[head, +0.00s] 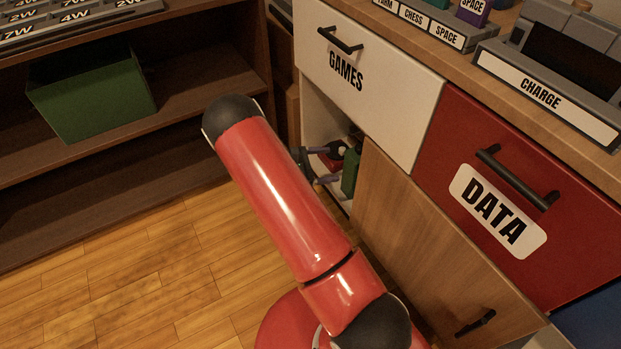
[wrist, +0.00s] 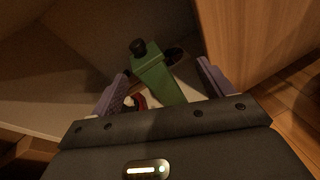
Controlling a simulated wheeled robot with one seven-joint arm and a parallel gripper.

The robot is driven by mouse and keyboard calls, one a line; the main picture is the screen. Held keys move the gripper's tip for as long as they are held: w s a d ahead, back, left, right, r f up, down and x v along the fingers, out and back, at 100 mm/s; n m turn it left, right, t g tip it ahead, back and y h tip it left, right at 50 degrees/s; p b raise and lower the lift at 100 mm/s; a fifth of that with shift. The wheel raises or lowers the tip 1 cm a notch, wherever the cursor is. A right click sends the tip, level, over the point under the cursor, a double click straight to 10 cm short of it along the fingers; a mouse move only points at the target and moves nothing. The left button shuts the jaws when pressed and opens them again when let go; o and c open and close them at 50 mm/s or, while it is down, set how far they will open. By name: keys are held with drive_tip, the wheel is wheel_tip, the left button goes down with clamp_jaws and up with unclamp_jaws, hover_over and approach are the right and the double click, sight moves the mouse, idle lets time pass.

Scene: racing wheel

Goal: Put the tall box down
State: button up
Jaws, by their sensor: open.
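A tall green box (wrist: 160,82) with a black knob on its end shows in the wrist view, inside the cabinet. In the head view part of it (head: 350,172) shows in the cabinet opening under the GAMES drawer. My gripper (wrist: 165,82) is open, its two purple fingers apart on either side of the green box, with gaps visible. In the head view my gripper (head: 328,164) reaches into the opening. The lower end of the box is hidden behind my gripper's body in the wrist view.
A small red and white thing (wrist: 136,102) lies beside the green box. A wooden door (head: 405,235) borders the opening on the right. The GAMES drawer (head: 365,75) is above, the red DATA drawer (head: 530,190) to the right. A shelf with a green bin (head: 95,100) stands left; floor is clear.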

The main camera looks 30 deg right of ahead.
drive_tip(key=s+a+r+m+g+y, duration=0.1)
drive_tip(key=s+r+m+y, duration=0.15)
drive_tip(key=r, duration=0.35)
drive_tip(key=s+a+r+m+y, duration=0.2)
drive_tip(key=r+m, duration=0.1)
drive_tip(key=r, duration=0.2)
drive_tip(key=s+a+r+m+t+y, duration=0.4)
drive_tip(key=s+a+r, duration=0.3)
drive_tip(key=s+r, duration=0.2)
drive_tip(key=s+a+r+m+t+y, duration=0.4)
drive_tip(key=s+a+r+y, duration=0.2)
drive_tip(key=s+a+r, duration=0.2)
drive_tip(key=s+r, duration=0.2)
drive_tip(key=s, duration=0.2)
drive_tip(key=shift+r+t+y, duration=0.25)
drive_tip(key=shift+t+y, duration=0.1)
drive_tip(key=shift+t, duration=0.05)
